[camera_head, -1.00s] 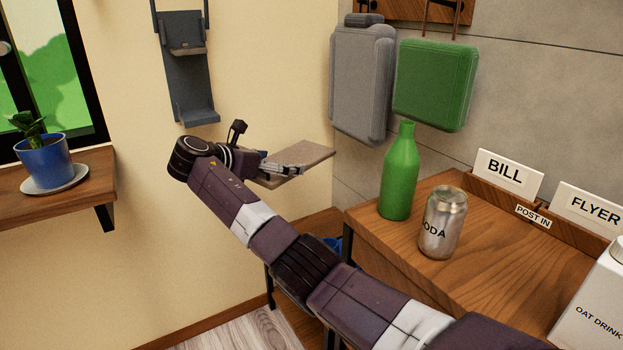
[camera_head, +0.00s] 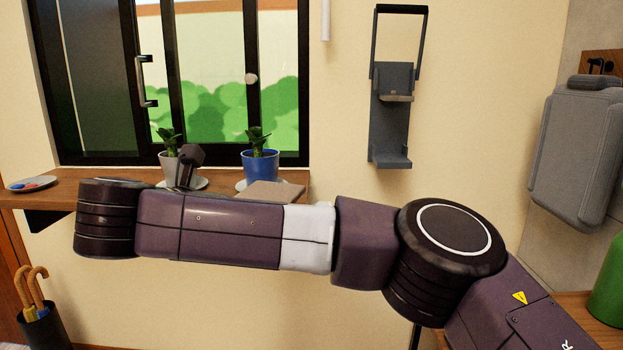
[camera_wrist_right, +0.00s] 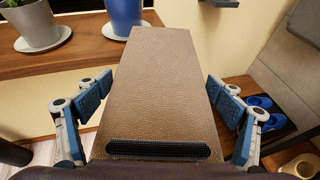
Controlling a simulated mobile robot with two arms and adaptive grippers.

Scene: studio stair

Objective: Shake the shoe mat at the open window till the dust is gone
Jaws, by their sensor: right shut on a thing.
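The shoe mat, a flat brown leather-textured slab (camera_wrist_right: 158,85), lies between the fingers of my right gripper (camera_wrist_right: 158,98), which is shut on it. In the head view the mat (camera_head: 272,191) shows just above my right forearm, in front of the window shelf; the fingers are hidden there. The black-framed window (camera_head: 252,80) is behind and above it, with a handle at its left part and green bushes outside. My left gripper is not in view.
A shelf (camera_head: 55,190) under the window carries a blue pot (camera_head: 260,167), a pale pot (camera_head: 172,165) and a small dish (camera_head: 32,184). Umbrellas (camera_head: 35,298) stand at lower left. A grey wall holder (camera_head: 392,110) hangs right of the window. Blue shoes (camera_wrist_right: 262,108) sit on a rack.

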